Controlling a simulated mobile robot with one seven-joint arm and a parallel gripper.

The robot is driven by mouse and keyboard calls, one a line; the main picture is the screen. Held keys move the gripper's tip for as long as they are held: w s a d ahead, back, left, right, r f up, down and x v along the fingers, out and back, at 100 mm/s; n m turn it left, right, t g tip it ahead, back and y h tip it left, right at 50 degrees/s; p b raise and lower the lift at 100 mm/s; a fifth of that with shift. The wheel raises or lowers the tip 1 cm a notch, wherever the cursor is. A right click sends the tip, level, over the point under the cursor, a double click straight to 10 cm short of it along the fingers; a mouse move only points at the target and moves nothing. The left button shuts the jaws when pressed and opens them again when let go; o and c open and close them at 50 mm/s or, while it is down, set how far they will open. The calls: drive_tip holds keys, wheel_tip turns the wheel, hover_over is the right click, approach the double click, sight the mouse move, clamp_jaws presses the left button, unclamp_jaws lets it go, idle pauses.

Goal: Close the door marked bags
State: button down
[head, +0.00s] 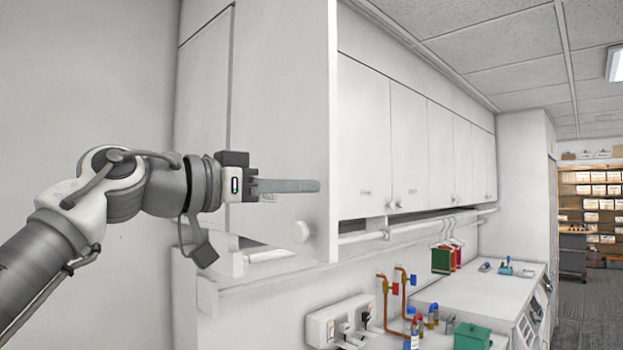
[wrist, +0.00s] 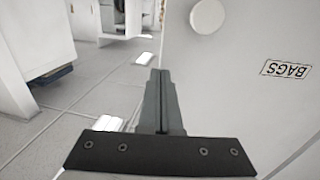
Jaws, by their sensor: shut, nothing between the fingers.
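The door marked bags (head: 280,110) is a white wall-cupboard door, standing open and swung out from the row in the head view. Its round knob (head: 300,232) is near its lower free corner. The wrist view shows the same door (wrist: 240,85) on the right, with the BAGS label (wrist: 286,69) and the knob (wrist: 207,15). My gripper (head: 318,186) is shut and empty, its fingers pointing right across the door's outer face, above the knob. In the wrist view the fingertips (wrist: 160,73) are left of the label. I cannot tell whether they touch the door.
Shut cupboard doors (head: 365,135) continue to the right. A rail below them carries hangers with red and green items (head: 441,260). Floor at right is open.

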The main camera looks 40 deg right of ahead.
drive_tip(key=shift+d, duration=1.1)
drive_tip(key=shift+s, duration=0.1)
